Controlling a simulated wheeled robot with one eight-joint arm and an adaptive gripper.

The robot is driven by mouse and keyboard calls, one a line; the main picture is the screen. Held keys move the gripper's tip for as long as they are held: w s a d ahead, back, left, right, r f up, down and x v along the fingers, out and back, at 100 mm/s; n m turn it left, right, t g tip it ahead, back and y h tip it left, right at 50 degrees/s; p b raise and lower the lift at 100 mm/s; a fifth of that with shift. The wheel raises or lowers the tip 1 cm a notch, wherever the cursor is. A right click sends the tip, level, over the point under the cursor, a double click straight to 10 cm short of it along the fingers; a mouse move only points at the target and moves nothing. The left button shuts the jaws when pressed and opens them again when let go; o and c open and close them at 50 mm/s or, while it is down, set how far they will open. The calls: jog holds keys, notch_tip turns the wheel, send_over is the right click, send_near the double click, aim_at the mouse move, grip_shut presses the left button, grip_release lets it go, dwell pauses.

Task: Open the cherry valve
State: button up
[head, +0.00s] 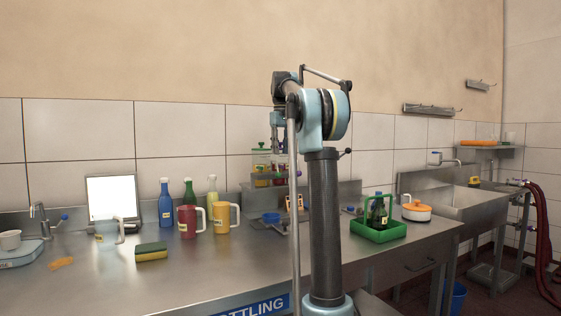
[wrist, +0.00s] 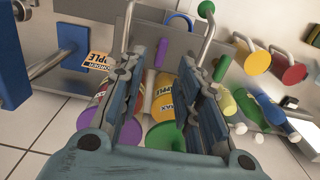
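No valve can be told for certain as the cherry one, as no cherry label is readable. In the head view, the dispenser with coloured containers (head: 262,168) stands against the back wall, partly hidden by my arm. My gripper (wrist: 157,68) shows in the wrist view with its two fingers apart and nothing clearly held between them. Beyond and between the fingers is a yellow-labelled container (wrist: 163,100) with a green end. A purple-ended container (wrist: 77,138) lies left of the left finger. A metal rod with a green ball (wrist: 206,8) rises above the right finger.
An orange apple label (wrist: 97,64) is near the left finger. In the head view, a red mug (head: 187,220), a yellow mug (head: 221,217) and bottles (head: 165,203) stand left of the dispenser.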

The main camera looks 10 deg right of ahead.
notch_tip(320, 180, up, 6)
dwell(0.4)
dwell(0.4)
